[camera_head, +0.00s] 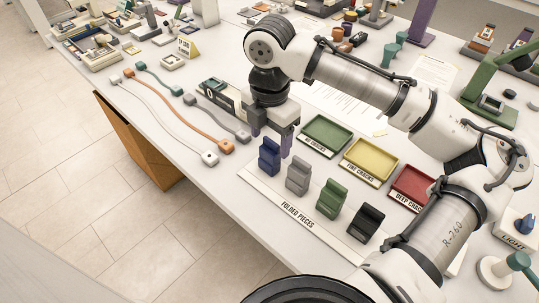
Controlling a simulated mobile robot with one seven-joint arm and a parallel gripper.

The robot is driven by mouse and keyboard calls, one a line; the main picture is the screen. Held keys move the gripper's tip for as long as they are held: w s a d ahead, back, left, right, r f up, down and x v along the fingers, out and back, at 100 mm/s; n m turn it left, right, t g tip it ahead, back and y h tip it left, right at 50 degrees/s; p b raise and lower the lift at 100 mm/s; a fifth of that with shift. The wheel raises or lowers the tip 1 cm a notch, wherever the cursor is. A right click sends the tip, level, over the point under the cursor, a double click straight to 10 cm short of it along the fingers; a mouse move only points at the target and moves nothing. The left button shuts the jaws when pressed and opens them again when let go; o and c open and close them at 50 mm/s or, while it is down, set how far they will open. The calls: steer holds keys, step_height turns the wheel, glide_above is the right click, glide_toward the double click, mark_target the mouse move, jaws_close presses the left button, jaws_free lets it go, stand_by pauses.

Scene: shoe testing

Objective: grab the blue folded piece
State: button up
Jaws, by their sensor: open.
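The blue folded piece (269,157) stands upright at the left end of the row on the white board marked "FOLDED PIECES" (262,184). My gripper (272,142) points down right by the blue piece, with its purple-grey fingers apart. One finger shows behind and to the right of the piece, the other near its upper left. I cannot tell whether either finger touches it. Nothing shows held between the fingers.
Grey (298,174), green (331,199) and black (366,222) folded pieces stand to the right in the same row. Green (326,136), yellow (371,161) and red (413,187) trays lie behind. Several cables (180,120) lie left, near the table's front edge.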

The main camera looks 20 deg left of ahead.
mark_target(269, 149)
steer(key=shift+s+f+p, duration=0.15)
steer(key=shift+f+p, duration=0.2)
steer(key=shift+f, duration=0.9)
steer(key=shift+s+f+p, duration=0.1)
steer(key=shift+f+p, duration=0.2)
steer(key=shift+f, duration=0.95)
steer(key=c, duration=1.1)
steer(key=shift+o, duration=0.2)
steer(key=shift+r, duration=0.1)
